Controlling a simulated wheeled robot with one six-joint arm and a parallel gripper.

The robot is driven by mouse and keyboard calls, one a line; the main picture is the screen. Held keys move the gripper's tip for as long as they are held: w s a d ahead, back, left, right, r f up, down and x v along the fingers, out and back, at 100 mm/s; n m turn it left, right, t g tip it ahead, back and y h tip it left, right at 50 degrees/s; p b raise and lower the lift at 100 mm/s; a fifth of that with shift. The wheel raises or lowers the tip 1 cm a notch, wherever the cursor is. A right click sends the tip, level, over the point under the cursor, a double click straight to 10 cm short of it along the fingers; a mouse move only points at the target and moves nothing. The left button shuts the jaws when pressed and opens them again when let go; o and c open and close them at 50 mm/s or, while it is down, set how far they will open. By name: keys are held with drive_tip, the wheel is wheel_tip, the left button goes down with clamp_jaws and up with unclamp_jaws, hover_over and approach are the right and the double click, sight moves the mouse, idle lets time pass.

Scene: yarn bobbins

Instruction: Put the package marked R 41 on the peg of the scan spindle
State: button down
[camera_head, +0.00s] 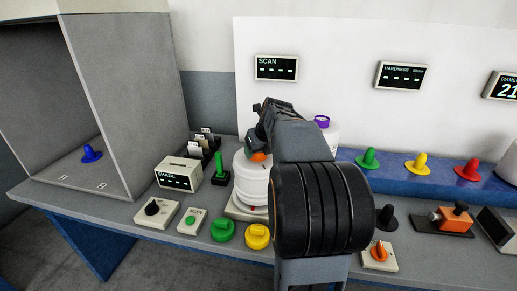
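A white package (247,188) stands upright below the SCAN display (276,68), partly hidden behind my arm. An orange piece (258,156) shows at its top. A pale base (238,211) shows under it; I cannot see a peg. A second white package (333,136) with a purple ring (322,121) stands behind my arm to the right. I cannot read R 41 on either. My gripper (255,147) is over the top of the first package, its fingers mostly hidden. I cannot tell whether it holds the package.
A blue ledge (400,178) carries green, yellow and red pegs. A grey booth (128,100) with a blue peg (91,153) stands left. Green (222,230) and yellow (257,237) pieces, a SHADE box (179,174), an orange knob (379,252) and a dark peg (386,217) crowd the bench.

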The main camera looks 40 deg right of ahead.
drive_tip(key=shift+f, duration=0.15)
idle(0.6)
drive_tip(key=c, duration=0.5)
unclamp_jaws()
drive_tip(key=o, duration=0.4)
drive_tip(key=shift+f, duration=0.25)
drive_tip(key=v, duration=1.4)
drive_tip(key=shift+r, duration=0.1)
